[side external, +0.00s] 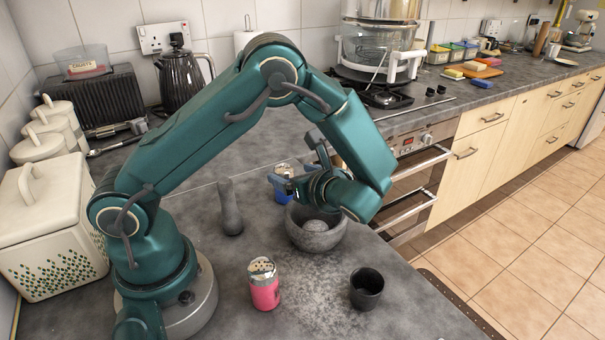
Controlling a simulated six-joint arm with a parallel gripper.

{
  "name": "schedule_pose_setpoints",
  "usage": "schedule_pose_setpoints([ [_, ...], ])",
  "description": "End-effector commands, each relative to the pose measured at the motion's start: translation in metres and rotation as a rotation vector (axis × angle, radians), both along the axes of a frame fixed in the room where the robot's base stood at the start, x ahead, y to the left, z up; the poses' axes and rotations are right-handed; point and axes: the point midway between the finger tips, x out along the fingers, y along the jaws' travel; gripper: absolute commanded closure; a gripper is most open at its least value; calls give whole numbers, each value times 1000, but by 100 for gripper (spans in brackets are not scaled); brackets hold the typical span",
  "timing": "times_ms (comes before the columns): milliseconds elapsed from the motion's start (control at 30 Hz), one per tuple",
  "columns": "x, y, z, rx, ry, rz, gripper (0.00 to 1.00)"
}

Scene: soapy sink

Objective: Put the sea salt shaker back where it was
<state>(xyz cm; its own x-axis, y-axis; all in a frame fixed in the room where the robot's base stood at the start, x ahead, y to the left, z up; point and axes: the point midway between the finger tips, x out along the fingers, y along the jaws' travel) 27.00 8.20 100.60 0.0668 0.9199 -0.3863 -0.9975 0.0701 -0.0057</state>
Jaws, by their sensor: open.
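A pink shaker (264,287) with a perforated silver lid stands upright on the worktop at the front, right of my base. A blue shaker (278,190) with a silver top stands farther back, behind the stone mortar (316,233). No label is readable, so I cannot tell which shaker holds sea salt. My gripper (290,186) is open above the back of the mortar and points left at the blue shaker. It partly hides that shaker. Whether the fingers touch or surround it is unclear.
A grey pestle (230,208) stands left of the mortar. A small dark cup (366,288) stands right of the pink shaker, near the worktop's front edge. White grains lie scattered on the worktop between them. A cream bin (48,230), canisters and kettle (180,78) stand at left and back.

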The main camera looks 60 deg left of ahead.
Motion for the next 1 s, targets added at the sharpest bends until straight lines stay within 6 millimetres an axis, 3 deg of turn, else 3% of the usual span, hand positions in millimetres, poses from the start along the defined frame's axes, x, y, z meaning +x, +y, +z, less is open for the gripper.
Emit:
schedule_pose_setpoints([
  [100,-1,-25,10,-1,-4,-6,17],
  [300,-3,-53,22,0,-2,-2,17],
  [533,-9,-62,30,-41,-25,31,17],
  [767,-42,-57,46,-319,-228,250,17],
  [1000,-81,-70,59,-666,-532,558,17],
])
